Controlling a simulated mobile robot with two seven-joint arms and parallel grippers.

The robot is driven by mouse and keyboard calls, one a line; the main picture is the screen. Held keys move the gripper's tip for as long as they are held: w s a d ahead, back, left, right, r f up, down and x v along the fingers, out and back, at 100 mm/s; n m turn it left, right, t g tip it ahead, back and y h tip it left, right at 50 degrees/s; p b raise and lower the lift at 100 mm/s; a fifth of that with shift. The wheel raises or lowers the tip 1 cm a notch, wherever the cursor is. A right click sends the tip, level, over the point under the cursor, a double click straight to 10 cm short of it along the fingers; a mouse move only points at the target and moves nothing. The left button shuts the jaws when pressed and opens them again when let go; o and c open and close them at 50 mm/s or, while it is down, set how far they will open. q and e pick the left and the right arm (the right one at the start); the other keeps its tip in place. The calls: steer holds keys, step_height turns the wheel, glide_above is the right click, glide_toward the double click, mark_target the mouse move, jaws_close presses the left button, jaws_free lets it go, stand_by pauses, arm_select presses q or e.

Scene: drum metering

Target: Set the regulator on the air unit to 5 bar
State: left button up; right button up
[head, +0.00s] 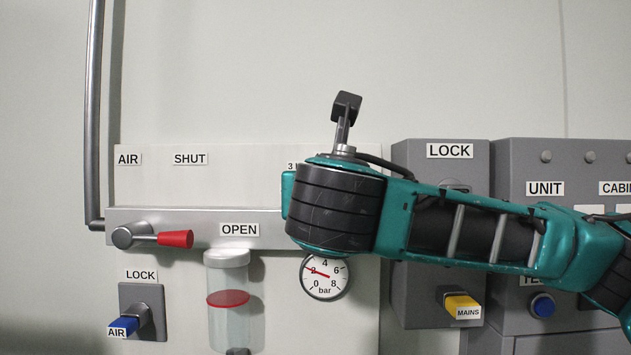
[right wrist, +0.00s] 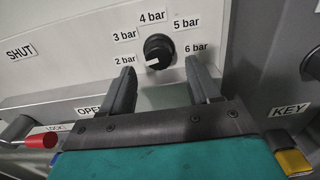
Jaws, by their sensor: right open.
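The regulator knob (right wrist: 158,50) is black and round, on the pale panel in the right wrist view. Labels from 2 bar (right wrist: 124,59) to 6 bar (right wrist: 196,48) arc around it, with 5 bar (right wrist: 187,25) at upper right. Its white mark points lower left, toward 2 bar. My right gripper (right wrist: 160,68) is open, one finger on each side below the knob; I cannot tell if they touch it. In the head view my right arm hides the knob and fingers. The round gauge (head: 325,277) has its red needle near 2. My left gripper is not in view.
A red-tipped lever (head: 174,239) points right, near OPEN. A clear bowl (head: 228,290) hangs below the rail. A blue AIR tag (head: 123,326) and a yellow MAINS tag (head: 462,306) stick out on locks. Grey cabinets (head: 440,240) stand to the right.

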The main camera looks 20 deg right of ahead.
steer(key=shift+x, duration=1.3)
steer(key=shift+c, duration=0.3)
steer(key=c, duration=0.9)
steer(key=shift+c, duration=0.2)
